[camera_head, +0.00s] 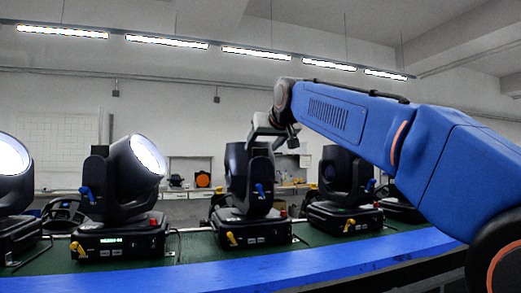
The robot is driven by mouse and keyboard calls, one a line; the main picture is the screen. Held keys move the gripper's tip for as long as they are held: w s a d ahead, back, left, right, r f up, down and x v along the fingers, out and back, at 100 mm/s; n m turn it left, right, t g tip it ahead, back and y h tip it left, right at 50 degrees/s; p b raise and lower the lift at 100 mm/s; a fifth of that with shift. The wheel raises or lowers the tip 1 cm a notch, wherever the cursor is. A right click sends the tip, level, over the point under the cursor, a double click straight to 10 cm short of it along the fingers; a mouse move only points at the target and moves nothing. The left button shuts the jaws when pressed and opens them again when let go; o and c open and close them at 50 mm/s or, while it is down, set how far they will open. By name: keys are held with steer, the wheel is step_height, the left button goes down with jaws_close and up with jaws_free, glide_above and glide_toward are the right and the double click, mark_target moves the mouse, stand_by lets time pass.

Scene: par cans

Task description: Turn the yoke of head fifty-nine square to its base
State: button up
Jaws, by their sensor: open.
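Several black moving-head lamps stand in a row, and I cannot read a number on any, so I cannot tell which is head fifty-nine. My gripper (268,138) is at the top of the middle head (249,178), at the end of my blue arm. It is open; its fingertips are small here, and I cannot tell whether they touch the head. The middle head's yoke stands upright on its base (252,231), which has a yellow lever in front and a blue lever on the yoke. Its exact angle to the base is unclear.
To the left a head (122,180) shows its lit lens, with another lit head (14,180) at the picture edge. A further head (345,190) stands right, partly behind my arm. The bench has a green top (200,249) and a blue front edge (250,275).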

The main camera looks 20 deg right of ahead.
steer(key=v, duration=1.4)
steer(key=s+f+g, duration=0.3)
steer(key=s+f, duration=0.5)
steer(key=f, duration=1.2)
steer(key=s+f+g, duration=0.3)
steer(key=s+f, duration=0.6)
steer(key=f, duration=1.1)
steer(key=s+d+f+g, duration=0.1)
steer(key=s+f, duration=0.8)
steer(key=f, duration=1.1)
steer(key=shift+s+g, duration=0.2)
steer(key=shift+g, duration=0.7)
